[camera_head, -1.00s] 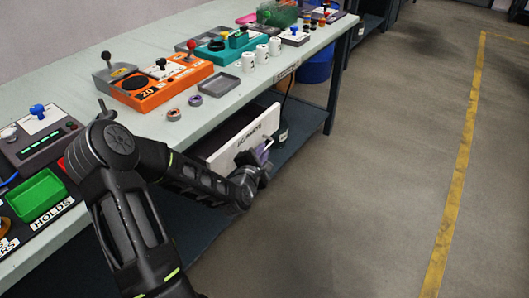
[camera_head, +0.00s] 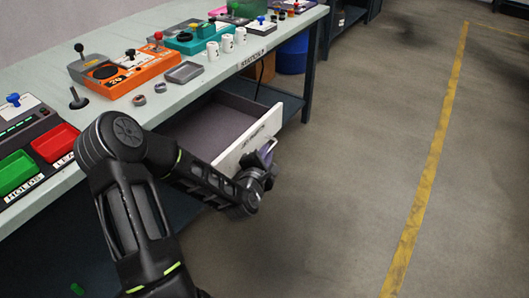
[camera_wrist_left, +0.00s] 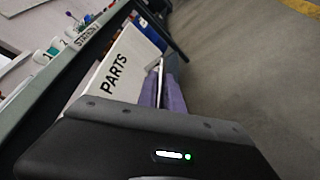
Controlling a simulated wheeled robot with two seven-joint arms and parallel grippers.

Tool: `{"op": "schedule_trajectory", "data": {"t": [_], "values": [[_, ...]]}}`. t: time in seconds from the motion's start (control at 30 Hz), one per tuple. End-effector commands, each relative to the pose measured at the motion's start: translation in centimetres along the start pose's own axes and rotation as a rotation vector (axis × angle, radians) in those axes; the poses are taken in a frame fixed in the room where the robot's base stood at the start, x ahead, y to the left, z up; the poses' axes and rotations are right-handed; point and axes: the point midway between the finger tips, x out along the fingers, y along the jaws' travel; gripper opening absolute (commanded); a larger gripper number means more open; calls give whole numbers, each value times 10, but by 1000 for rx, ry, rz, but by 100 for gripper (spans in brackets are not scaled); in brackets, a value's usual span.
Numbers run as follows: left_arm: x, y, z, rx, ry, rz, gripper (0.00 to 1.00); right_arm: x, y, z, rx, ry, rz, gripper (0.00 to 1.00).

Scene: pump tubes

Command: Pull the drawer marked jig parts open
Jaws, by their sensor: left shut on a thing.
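The jig parts drawer (camera_head: 246,140) has a white front and hangs under the workbench. It stands well out from the bench, and its dark grey inside shows and looks empty where I can see it. In the left wrist view its front (camera_wrist_left: 118,75) carries the word PARTS. My left gripper (camera_head: 268,158) is at the drawer's front, with its purple-padded fingers shut on the metal drawer handle (camera_wrist_left: 160,68). The fingers hide most of the handle. My left arm covers the drawer's near corner in the head view. My right gripper is not in view.
The workbench top (camera_head: 140,108) holds an orange machine (camera_head: 133,79), a grey tray (camera_head: 184,72), several white cups, two small rings, and green (camera_head: 17,172) and red bins. A blue bin (camera_head: 293,55) stands under its far end. The floor to the right is clear.

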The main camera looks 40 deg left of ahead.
Motion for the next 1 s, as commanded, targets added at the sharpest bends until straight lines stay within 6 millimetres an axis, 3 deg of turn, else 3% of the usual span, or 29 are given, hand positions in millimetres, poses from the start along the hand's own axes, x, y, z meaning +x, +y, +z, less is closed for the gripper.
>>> {"op": "schedule_trajectory", "data": {"t": [0.07,0.1,0.33,0.67,1.0], "values": [[0,-1,0,0,1,-2,0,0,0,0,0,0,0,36],[0,-1,0,0,1,-2,14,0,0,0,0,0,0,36],[0,0,0,0,1,-1,33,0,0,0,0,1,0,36],[-3,0,0,0,1,-1,33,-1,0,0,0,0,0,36],[-51,1,0,1,2,-3,33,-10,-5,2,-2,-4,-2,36]]}}
